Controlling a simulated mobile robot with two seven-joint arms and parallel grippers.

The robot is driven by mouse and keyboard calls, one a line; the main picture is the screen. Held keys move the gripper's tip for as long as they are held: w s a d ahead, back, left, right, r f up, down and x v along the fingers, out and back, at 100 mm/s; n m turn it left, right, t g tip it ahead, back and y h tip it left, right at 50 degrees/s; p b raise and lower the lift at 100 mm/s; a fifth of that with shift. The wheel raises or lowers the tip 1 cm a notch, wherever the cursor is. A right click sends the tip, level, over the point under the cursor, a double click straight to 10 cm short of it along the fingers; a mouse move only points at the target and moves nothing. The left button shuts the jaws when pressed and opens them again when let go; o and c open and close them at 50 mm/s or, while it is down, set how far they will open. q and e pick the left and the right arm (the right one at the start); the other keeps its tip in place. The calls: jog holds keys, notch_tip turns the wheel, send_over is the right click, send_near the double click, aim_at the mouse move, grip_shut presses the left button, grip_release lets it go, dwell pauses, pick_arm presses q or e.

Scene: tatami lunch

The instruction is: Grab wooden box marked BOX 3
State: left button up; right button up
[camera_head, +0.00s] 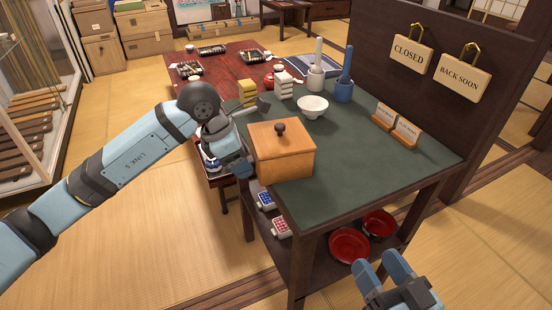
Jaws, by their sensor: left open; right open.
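A wooden box (284,160) with a dark round knob on its lid stands on the near left corner of the green-topped table (375,165). I cannot read any BOX 3 marking on its visible sides. My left gripper (240,165) is at the box's left side, very close to it; I cannot tell whether it touches. It is open with nothing seen in it, and its fingers are partly hidden by its own body. My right gripper (384,270) is open and empty at the bottom edge, in front of the table and well apart from the box.
A white bowl (313,106), mortars with pestles (343,88) and stacked blocks (283,84) stand behind the box. Small signs (405,132) stand to the right. Red bowls (349,245) lie on the lower shelf. More wooden boxes (147,33) stand at the back left.

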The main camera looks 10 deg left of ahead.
pick_arm(q)
jog(key=c, duration=1)
grip_shut()
jog(key=shift+r, duration=0.15)
